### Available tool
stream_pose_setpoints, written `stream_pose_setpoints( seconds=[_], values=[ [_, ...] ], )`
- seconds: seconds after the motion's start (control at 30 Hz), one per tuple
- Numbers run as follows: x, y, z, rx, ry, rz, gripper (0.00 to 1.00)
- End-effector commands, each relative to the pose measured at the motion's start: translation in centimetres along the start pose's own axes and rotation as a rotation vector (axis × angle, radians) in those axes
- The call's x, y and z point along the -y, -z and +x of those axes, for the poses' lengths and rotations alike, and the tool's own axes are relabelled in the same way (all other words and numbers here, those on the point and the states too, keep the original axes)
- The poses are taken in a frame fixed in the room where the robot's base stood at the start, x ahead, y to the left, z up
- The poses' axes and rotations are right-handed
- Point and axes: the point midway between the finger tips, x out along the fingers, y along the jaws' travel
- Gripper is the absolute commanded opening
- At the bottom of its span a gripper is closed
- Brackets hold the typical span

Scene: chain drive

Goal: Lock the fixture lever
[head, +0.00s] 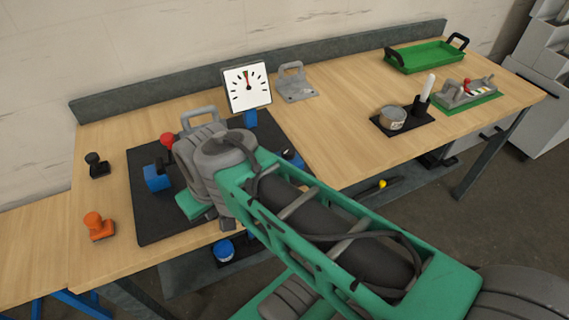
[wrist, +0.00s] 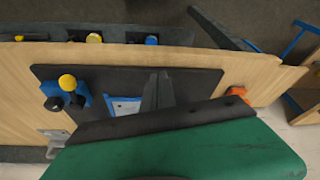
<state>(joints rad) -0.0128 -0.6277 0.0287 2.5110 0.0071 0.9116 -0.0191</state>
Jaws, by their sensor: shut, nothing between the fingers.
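A red ball knob (head: 167,140), apparently on the fixture lever, shows just left of my arm's end in the head view; most of its stem is hidden. Near it a blue fixture block (head: 157,178) sits on the black mat (head: 150,220). In the wrist view a blue-edged fixture with a pale face (wrist: 124,106) lies on the mat, just left of my gripper (wrist: 159,76). My gripper's dark fingers are shut and empty, pointing over the mat. The red knob cannot be made out in the wrist view. My arm hides the gripper in the head view.
An orange stamp (head: 98,226) and a black stamp (head: 97,165) stand left of the mat. A dial gauge (head: 247,86) and a grey bracket (head: 295,84) stand behind it. A blue unit with yellow and black knobs (wrist: 68,90) is at the mat's other end.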

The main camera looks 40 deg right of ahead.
Motion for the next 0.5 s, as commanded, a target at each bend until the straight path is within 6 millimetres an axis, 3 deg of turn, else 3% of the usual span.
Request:
stream_pose_setpoints(
  seconds=[0.27, 0.37, 0.47, 0.5],
  values=[
    [-0.2, 0.5, -0.2, 0.006, 0.006, 0.003, 0.00],
    [-1.2, 2.7, -0.9, 0.032, 0.042, 0.008, 0.00],
    [-4.1, 6.5, -1.8, 0.069, 0.121, 0.008, 0.00],
    [-6.2, 8.0, -2.1, 0.079, 0.163, 0.007, 0.00]
  ],
)
